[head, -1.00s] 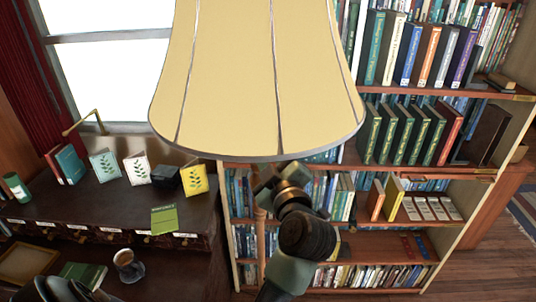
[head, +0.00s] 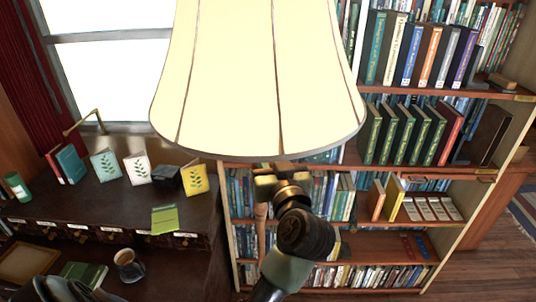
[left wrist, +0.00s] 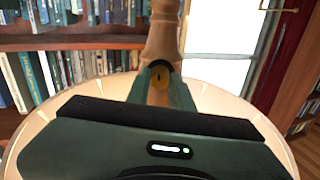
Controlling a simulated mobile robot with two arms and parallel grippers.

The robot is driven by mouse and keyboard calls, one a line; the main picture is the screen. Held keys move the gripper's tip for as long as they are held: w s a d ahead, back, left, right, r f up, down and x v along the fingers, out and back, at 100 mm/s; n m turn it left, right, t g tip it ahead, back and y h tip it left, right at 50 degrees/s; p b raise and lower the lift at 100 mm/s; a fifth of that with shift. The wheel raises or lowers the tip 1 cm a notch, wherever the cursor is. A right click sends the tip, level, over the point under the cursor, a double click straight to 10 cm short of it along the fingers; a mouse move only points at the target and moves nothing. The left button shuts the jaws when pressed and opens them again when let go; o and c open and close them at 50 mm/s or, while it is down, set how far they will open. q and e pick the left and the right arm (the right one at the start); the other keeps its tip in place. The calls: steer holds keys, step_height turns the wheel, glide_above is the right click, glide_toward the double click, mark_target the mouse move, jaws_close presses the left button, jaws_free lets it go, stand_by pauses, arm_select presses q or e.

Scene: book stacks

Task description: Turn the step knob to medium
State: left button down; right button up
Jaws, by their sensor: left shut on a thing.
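A large cream lampshade (head: 258,80) fills the upper middle of the head view and glows brightly. Below it the wooden lamp stem (head: 261,228) shows; the stem (left wrist: 163,35) also shows in the left wrist view. My left gripper (head: 266,184) is just under the shade's lower rim. In the left wrist view, its dark green fingers (left wrist: 160,78) are shut on a small brass step knob (left wrist: 160,90) at the stem. The knob's setting mark cannot be read, and the knob is hidden in the head view. My right gripper is not in view.
A bookshelf (head: 440,174) full of books stands behind and right of the lamp. Wooden floor (head: 490,265) is open at lower right.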

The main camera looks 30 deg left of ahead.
arm_select(q)
steer(key=shift+r+m, duration=0.3)
steer(key=shift+m, duration=0.3)
steer(key=c, duration=1.2)
jaws_free()
steer(key=shift+c, duration=0.2)
steer(key=shift+w+a+f, duration=0.1)
steer(key=shift+a+f, duration=0.05)
steer(key=shift+f, duration=0.05)
steer(key=shift+f, duration=0.1)
